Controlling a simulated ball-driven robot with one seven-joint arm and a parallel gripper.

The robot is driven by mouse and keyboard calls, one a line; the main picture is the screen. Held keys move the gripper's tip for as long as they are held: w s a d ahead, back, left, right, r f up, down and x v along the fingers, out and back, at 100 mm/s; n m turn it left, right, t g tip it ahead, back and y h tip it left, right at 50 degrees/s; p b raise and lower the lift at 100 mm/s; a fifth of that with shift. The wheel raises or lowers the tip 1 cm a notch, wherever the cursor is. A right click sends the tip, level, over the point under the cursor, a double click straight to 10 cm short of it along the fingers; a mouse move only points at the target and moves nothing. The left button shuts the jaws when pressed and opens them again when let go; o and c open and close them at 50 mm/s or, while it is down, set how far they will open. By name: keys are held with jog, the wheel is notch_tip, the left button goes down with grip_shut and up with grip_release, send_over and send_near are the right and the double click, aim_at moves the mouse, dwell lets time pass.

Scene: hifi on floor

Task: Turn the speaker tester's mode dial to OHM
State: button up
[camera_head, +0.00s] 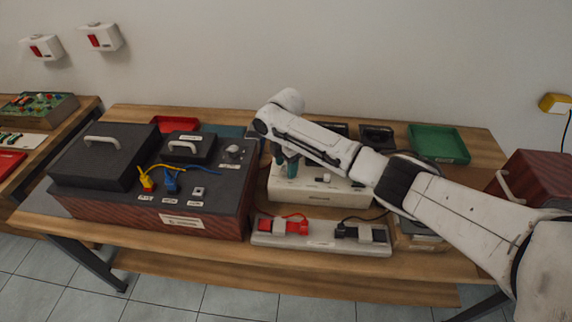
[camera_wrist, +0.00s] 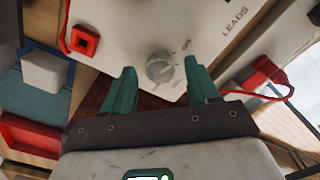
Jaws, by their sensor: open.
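The speaker tester (camera_head: 318,190) is a white box in the middle of the bench, partly hidden by my arm in the head view. Its round grey mode dial (camera_wrist: 160,68) shows in the wrist view on a pale panel, with small dark lettering beside it that is too blurred to read surely. I cannot tell which mode the dial points at. My gripper (camera_wrist: 160,65) is open, its two green fingers on either side of the dial in the picture, with visible gaps. In the head view my gripper (camera_head: 286,166) hangs over the tester's left part.
A dark-topped wooden console (camera_head: 215,206) stands close on the left. A pale tray with red and black lead clips (camera_head: 320,243) lies in front. A green tray (camera_head: 438,143) sits at the back right, and a dark red box (camera_head: 540,176) at the right.

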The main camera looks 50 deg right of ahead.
jog(key=shift+f, duration=0.35)
jog(key=shift+c, duration=0.3)
jog(key=c, duration=1)
jog(key=m+p, duration=0.2)
jog(key=m, duration=0.1)
jog(key=shift+a+r+m, duration=0.1)
jog(key=shift+m, duration=0.2)
jog(key=shift+m+p, duration=0.7)
jog(key=shift+m, duration=1.9)
